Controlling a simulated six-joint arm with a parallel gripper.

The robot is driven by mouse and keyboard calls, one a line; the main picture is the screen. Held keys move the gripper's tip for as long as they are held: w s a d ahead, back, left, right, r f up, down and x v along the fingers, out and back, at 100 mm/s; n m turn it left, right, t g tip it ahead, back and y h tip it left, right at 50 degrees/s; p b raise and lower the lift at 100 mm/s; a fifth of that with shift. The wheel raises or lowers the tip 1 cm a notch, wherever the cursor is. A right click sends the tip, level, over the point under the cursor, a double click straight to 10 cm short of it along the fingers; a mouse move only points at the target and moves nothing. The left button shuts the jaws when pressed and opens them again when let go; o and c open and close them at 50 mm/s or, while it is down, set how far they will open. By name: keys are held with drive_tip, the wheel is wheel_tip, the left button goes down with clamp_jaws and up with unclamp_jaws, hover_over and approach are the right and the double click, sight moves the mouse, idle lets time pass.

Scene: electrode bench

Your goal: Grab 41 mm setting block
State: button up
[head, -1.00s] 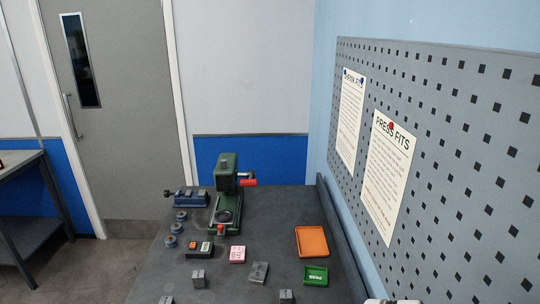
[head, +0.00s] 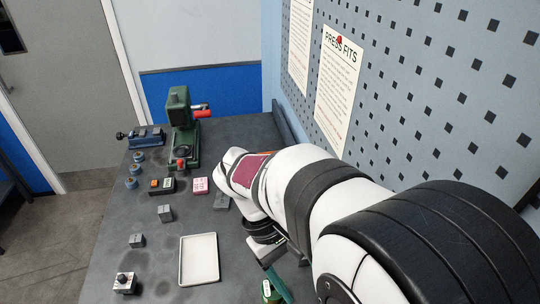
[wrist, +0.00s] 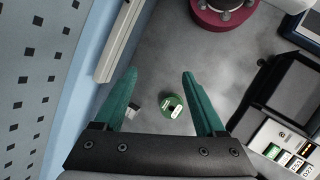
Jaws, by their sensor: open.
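Small grey metal blocks stand on the dark bench in the head view: one left of centre (head: 166,213) and one nearer the left edge (head: 137,240). No size marking is readable on them, so I cannot tell which is the 41 mm block. My gripper (wrist: 160,74) is open and empty, its two teal fingers spread over the bench. In the wrist view a green round piece with white labels (wrist: 174,106) lies between the fingers, apart from both. A small grey object (wrist: 135,110) lies beside the left finger, partly hidden. In the head view my arm hides part of the bench.
A white tray (head: 199,284) lies front centre. A knobbed block (head: 125,283) stands at the front left. A green press (head: 182,135) and a blue vise (head: 147,137) stand at the back. The wrist view shows a crimson flange (wrist: 212,20) and a labelled rack (wrist: 284,148).

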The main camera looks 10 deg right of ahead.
drive_tip(key=w+a+f+n+t+h, duration=0.1)
drive_tip(key=w+f+n+h, duration=0.2)
drive_tip(key=w+f+n, duration=0.1)
drive_tip(key=w+a+f+n+t+h, duration=0.1)
drive_tip(key=w+a+f+n+h, duration=0.1)
drive_tip(key=w+f+n, duration=0.3)
drive_tip(key=w+a+f+n+t+h, duration=0.1)
drive_tip(key=w+f+n+h, duration=0.3)
drive_tip(key=w+f, duration=0.1)
drive_tip(key=shift+w+a, duration=0.15)
drive_tip(key=shift+w, duration=0.6)
drive_tip(key=shift+n, duration=0.4)
drive_tip(key=x, duration=1.6)
drive_tip(key=shift+a+f, duration=0.2)
drive_tip(key=shift+f, duration=0.2)
clamp_jaws()
